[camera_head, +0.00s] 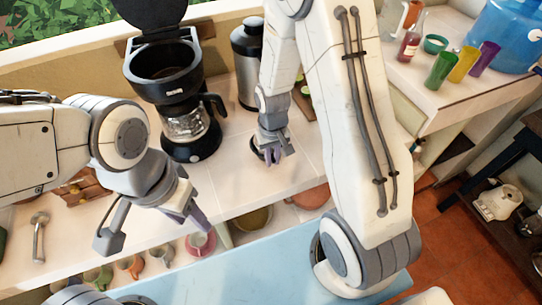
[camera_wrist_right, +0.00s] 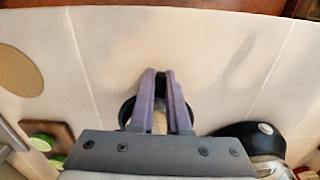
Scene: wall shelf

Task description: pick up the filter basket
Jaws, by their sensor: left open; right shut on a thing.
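The filter basket, a dark round cup, is on the white counter in the head view (camera_head: 257,154), mostly hidden by my right gripper (camera_head: 273,158). In the right wrist view its dark rim (camera_wrist_right: 126,112) shows to both sides of the purple fingers (camera_wrist_right: 161,82). These fingers are shut on the basket, on a narrow dark part between their tips. Whether the basket touches the counter I cannot tell. My left gripper (camera_head: 152,226) is open and empty, in front of the counter's edge at the left. The black coffee maker (camera_head: 163,90) has its lid up and its glass jug in place.
A steel and black flask (camera_head: 246,62) stands close behind my right gripper, next to the coffee maker. Mugs (camera_head: 130,266) and bowls sit on a shelf below the counter. Coloured cups (camera_head: 463,65) stand on the right counter. The counter before the coffee maker is clear.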

